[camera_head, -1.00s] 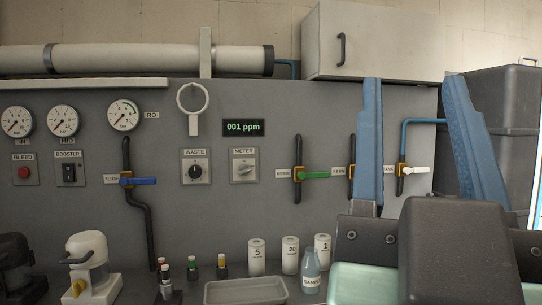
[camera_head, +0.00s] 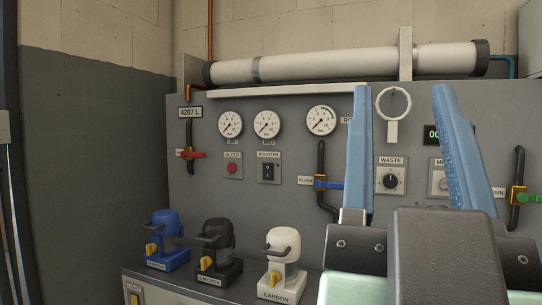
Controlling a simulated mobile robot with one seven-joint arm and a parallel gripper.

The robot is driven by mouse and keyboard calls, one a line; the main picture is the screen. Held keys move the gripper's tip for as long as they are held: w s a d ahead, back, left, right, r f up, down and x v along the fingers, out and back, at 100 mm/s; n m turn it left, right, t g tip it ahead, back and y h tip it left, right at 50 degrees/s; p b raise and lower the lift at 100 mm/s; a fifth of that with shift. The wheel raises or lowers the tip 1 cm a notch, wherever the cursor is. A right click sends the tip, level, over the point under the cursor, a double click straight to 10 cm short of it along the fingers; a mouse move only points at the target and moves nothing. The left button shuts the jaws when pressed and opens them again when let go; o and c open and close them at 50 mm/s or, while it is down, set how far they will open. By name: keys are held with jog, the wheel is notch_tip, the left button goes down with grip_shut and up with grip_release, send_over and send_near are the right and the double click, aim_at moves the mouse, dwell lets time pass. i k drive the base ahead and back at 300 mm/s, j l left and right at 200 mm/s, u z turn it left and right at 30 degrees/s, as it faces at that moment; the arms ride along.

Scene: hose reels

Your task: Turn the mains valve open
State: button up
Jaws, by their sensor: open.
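A valve with a red lever (camera_head: 193,154) sits on a black vertical pipe at the left end of the grey panel. Its small label is too small to read, so I cannot confirm it is the mains valve. The red lever lies level, across the pipe. A blue-levered valve (camera_head: 326,184) labelled FLUSH is near the middle, and a green-levered valve (camera_head: 519,196) is at the right edge, partly cut off. My gripper (camera_head: 402,92) is open and empty, its two blue fingers pointing up at the right, well right of the red lever.
A counter (camera_head: 200,288) below the panel holds blue (camera_head: 167,240), black (camera_head: 218,252) and white (camera_head: 284,266) filter housings with yellow taps. Bare wall (camera_head: 85,150) is at left.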

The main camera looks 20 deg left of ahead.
aim_at(184, 154)
jog(key=u, duration=1)
